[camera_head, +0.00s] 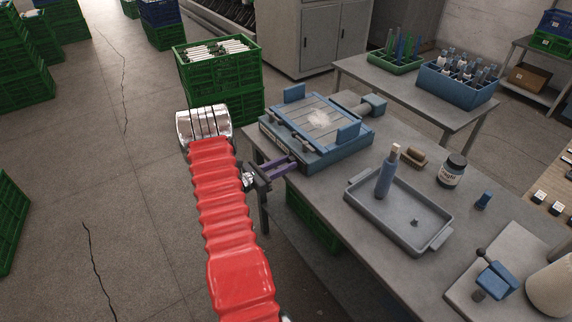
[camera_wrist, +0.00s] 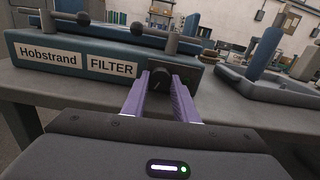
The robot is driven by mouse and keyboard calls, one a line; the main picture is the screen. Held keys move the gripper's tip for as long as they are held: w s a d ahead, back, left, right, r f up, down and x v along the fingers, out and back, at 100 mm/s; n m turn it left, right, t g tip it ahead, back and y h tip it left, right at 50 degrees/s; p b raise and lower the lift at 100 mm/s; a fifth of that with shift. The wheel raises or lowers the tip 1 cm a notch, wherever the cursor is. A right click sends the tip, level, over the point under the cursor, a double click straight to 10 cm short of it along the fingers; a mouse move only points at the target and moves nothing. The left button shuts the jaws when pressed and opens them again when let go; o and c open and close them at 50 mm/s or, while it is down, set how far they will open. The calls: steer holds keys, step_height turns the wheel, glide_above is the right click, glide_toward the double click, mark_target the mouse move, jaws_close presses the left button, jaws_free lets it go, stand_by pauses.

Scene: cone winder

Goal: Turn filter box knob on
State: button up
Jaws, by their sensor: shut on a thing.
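The filter box (camera_head: 330,130) is a blue-grey box with a slatted top and a white patch on it, standing on the grey table. In the wrist view its front (camera_wrist: 60,58) carries the labels "Hobstrand" and "FILTER". The dark round filter box knob (camera_wrist: 160,79) sits right of the "FILTER" label, with a light mark on its face. My gripper (camera_wrist: 161,82) has purple fingers, one on each side of the knob, closed on it. In the head view my gripper (camera_head: 288,163) reaches the front of the box, and the knob is hidden there.
A grey tray (camera_head: 420,230) with a blue bottle (camera_head: 387,172) stands right of the box on the table. A dark jar (camera_head: 453,170) and a brown brush (camera_head: 414,158) are nearby. Stacked green crates (camera_head: 218,70) stand behind my arm at left. The floor at left is open.

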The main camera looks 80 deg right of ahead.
steer(key=m, duration=0.3)
steer(key=shift+a+m, duration=0.1)
steer(key=shift+m, duration=0.2)
steer(key=shift+f+m, duration=0.1)
steer(key=shift+m, duration=1.5)
steer(key=o, duration=0.8)
steer(key=v, duration=1.4)
